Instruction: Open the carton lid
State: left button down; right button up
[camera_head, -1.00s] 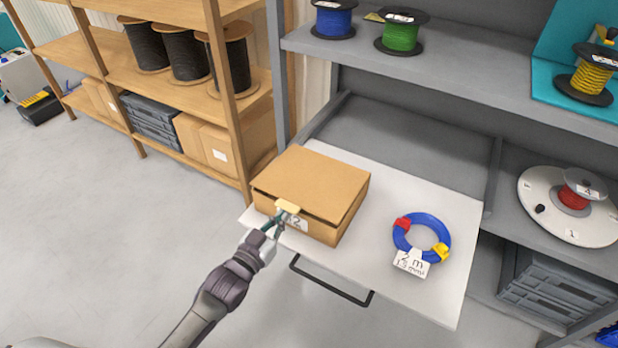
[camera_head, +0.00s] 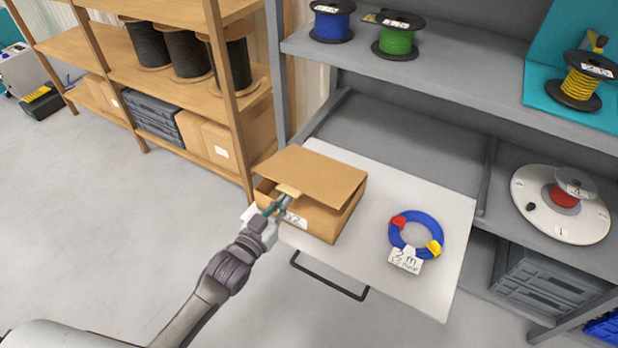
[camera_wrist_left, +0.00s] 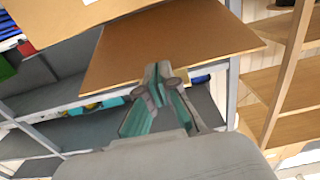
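The brown carton (camera_head: 325,222) stands on the white pull-out board. Its lid (camera_head: 315,175) is partly raised at the front, with an opening showing below its front edge. A pale tab (camera_head: 288,191) sits at the middle of that edge. My left gripper (camera_head: 281,204) is at this tab, its fingers closed together on it. In the left wrist view the fingertips (camera_wrist_left: 158,75) are close together against a brown cardboard panel (camera_wrist_left: 170,40); the tab between them is hidden. My right gripper is not in view.
A blue cable coil (camera_head: 416,233) with a "2 m" label lies right of the carton on the white board (camera_head: 390,285). A black handle (camera_head: 330,280) is below the board's front. A grey shelf (camera_head: 430,70) with reels overhangs behind; a wooden rack (camera_head: 240,110) stands left.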

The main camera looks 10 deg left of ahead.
pick_arm(q)
jog(key=shift+r, duration=0.1)
jog(key=shift+w+d+r+p, duration=0.25)
jog(key=shift+w+r+p, duration=0.4)
jog(key=shift+r+p, duration=0.45)
jog(key=shift+w+d+r+p, duration=0.2)
jog(key=shift+w+r+p, duration=0.55)
jog(key=shift+r, duration=0.55)
jog(key=shift+w+d+r+p, duration=0.25)
jog(key=shift+w+r+p, duration=0.3)
jog(key=shift+r+p, duration=0.6)
jog(key=shift+r, duration=0.1)
jog(key=w+d+r+p, duration=0.1)
jog(key=w+d+r, duration=0.1)
jog(key=w+r, duration=0.2)
jog(key=shift+w+r+p, duration=0.3)
jog(key=shift+w+r, duration=0.05)
jog(key=shift+w, duration=0.6)
